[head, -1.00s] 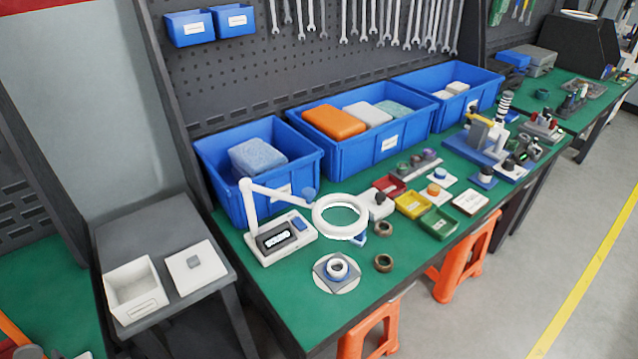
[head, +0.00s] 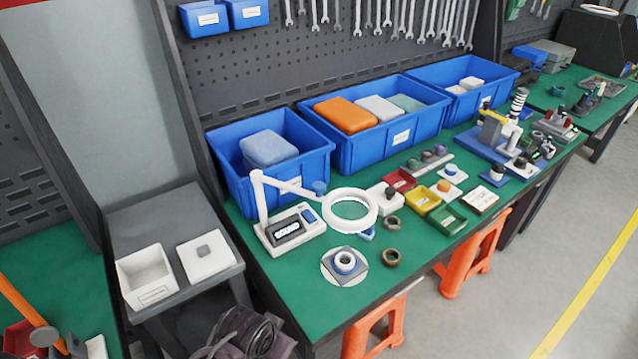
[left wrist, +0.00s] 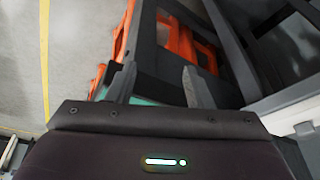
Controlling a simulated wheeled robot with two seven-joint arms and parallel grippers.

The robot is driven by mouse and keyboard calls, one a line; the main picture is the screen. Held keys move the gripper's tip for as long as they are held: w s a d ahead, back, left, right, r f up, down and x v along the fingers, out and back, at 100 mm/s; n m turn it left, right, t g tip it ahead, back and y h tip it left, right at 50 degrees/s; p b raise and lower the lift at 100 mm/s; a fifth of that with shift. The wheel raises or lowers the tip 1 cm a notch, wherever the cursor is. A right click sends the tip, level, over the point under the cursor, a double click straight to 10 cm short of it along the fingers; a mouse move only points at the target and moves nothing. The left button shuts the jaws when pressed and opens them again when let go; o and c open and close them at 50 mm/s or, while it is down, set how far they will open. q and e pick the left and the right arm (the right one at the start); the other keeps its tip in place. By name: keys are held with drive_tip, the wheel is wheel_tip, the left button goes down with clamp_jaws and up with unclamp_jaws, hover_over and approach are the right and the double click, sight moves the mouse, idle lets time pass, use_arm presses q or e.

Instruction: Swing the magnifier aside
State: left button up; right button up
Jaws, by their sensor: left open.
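The magnifier (head: 350,228) is a white ring lens on a white jointed arm (head: 290,186). Its post rises from a white base with a dark display (head: 288,231) on the green bench. The ring hangs above and just behind a round white plate (head: 328,279) with a grey square and a blue-and-white ring (head: 345,262). In the left wrist view my left gripper (left wrist: 158,85) is open, with nothing between its fingers. It is well away from the magnifier, which that view does not show. My right gripper is in neither current view.
Blue bins (head: 262,190) line the back of the bench. A grey side table (head: 150,222) holds a white box. Orange stools (head: 470,262) stand under the bench.

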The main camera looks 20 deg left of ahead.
use_arm(q)
drive_tip(key=w+r+t, duration=0.3)
drive_tip(key=w+r, duration=0.1)
drive_tip(key=r, duration=0.4)
drive_tip(key=m+t+h, duration=0.1)
drive_tip(key=t+h, duration=0.4)
drive_tip(key=t, duration=0.6)
approach(315, 189)
drive_tip(key=x, duration=0.4)
drive_tip(key=p+x, duration=0.2)
drive_tip(key=x, duration=0.5)
drive_tip(key=shift+w+d, duration=0.1)
drive_tip(key=shift+w, duration=0.05)
drive_tip(key=shift+y, duration=0.3)
clamp_jaws()
